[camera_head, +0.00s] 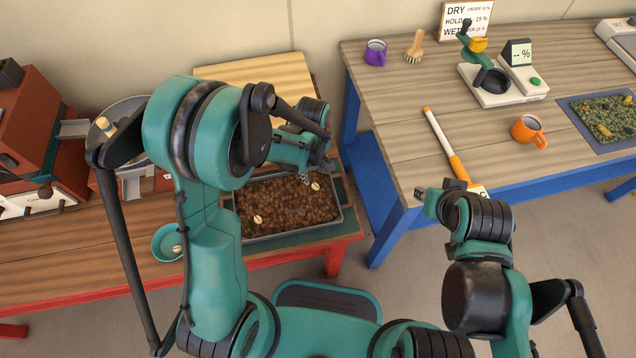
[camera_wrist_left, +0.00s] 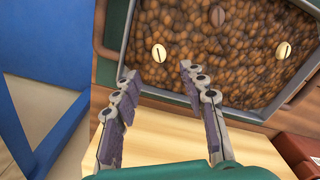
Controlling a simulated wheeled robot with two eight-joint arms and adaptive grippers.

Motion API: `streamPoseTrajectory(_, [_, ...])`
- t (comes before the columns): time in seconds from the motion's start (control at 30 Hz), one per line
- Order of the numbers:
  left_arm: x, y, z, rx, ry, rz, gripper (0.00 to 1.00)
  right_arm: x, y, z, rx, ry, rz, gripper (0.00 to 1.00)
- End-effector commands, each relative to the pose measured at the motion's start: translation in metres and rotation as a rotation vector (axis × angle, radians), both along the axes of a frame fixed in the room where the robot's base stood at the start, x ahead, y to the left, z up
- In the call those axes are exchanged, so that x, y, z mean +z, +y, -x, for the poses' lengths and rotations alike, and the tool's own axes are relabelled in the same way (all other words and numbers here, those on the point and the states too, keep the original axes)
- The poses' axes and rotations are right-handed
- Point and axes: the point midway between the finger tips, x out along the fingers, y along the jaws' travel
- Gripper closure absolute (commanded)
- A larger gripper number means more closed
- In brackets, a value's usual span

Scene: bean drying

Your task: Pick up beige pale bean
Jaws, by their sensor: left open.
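Pale beans lie on brown beans in a grey tray (camera_head: 290,236). In the head view, one pale bean (camera_head: 315,186) is close to my left gripper (camera_head: 322,178) and another pale bean (camera_head: 258,219) lies toward the front left.
A teal bowl (camera_head: 166,242) with a pale bean in it stands left of the tray. The wooden table (camera_head: 390,110) on the right holds a white-and-orange marker (camera_head: 445,145), an orange mug (camera_head: 529,130), a purple mug (camera_head: 376,52) and a moisture meter (camera_head: 500,85).

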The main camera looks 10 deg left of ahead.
Motion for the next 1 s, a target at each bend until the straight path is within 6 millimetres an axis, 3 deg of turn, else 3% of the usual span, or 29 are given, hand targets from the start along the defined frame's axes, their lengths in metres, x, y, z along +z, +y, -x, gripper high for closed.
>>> streamPoseTrajectory(0.4, [-0.056,-0.001,0.001,-0.001,-0.001,0.000,0.58,-0.031,0.000,0.000,0.000,0.000,0.000,0.71])
streamPoseTrajectory(0.67, [-0.059,-0.001,0.001,-0.002,-0.002,0.000,0.58,-0.031,0.000,0.000,0.000,0.000,0.000,0.71])
streamPoseTrajectory(0.83, [-0.059,-0.001,0.001,-0.002,-0.002,0.000,0.93,-0.030,0.000,0.000,0.000,0.000,0.000,0.71])
streamPoseTrajectory(1.0, [-0.059,-0.001,0.001,-0.002,-0.002,0.000,0.94,-0.031,0.000,0.000,0.000,0.000,0.000,0.71])
